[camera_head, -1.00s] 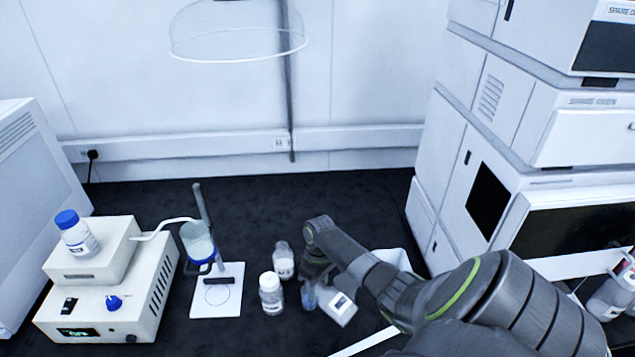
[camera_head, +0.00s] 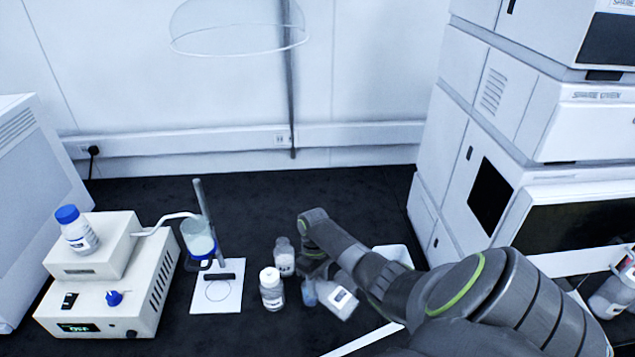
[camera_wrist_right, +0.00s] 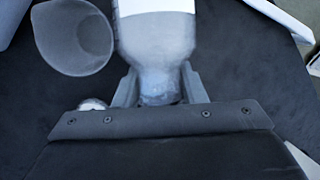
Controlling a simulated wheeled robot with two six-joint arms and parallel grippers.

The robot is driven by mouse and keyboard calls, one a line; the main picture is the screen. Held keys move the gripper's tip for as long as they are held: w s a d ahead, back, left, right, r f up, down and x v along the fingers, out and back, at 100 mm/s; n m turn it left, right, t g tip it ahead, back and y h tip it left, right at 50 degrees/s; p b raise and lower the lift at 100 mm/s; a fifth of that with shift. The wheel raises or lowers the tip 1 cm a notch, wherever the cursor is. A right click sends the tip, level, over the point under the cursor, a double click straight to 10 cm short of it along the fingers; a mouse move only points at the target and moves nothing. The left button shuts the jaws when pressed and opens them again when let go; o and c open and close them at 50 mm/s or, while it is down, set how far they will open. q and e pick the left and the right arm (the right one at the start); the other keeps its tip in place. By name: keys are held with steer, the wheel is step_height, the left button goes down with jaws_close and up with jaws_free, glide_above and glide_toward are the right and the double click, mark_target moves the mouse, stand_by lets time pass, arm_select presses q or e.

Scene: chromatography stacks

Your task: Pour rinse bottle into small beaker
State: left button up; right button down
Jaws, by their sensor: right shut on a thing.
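My right gripper (camera_head: 318,270) is shut on a clear bottle with a white label (camera_head: 343,300), likely the rinse bottle. The bottle is tilted, in front of the gripper in the head view. In the right wrist view the gripper (camera_wrist_right: 158,92) grips the bottle's narrow neck end, and the bottle body (camera_wrist_right: 155,45) extends away. A small clear beaker (camera_head: 309,293) is just left of the bottle, partly hidden by it. It also shows in the wrist view (camera_wrist_right: 72,40), beside the bottle and looking empty. I cannot tell whether liquid flows. My left gripper is out of view.
Two small bottles (camera_head: 271,290) (camera_head: 285,258) stand close left of the beaker. A stand with a funnel-like vessel (camera_head: 198,240) and a pump unit with a blue-capped bottle (camera_head: 75,230) are further left. A white tray (camera_head: 392,256) lies behind my arm; stacked instruments (camera_head: 500,170) rise right.

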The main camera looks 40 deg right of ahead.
mark_target(318, 281)
steer(key=shift+s+r+t+p, duration=0.15)
steer(key=shift+r+t+p, duration=0.35)
steer(key=shift+p, duration=0.55)
steer(key=shift+s+t+p, duration=0.15)
steer(key=shift+t+p, duration=0.35)
steer(key=shift+t, duration=0.2)
steer(key=shift+r+t+p, duration=0.4)
steer(key=shift+r+p, duration=0.05)
steer(key=shift+p, duration=0.45)
steer(key=shift+d+t, duration=0.1)
steer(key=shift+t, duration=0.2)
steer(key=shift+s+r+t, duration=0.2)
steer(key=shift+r+t, duration=0.45)
steer(key=shift+t, duration=0.35)
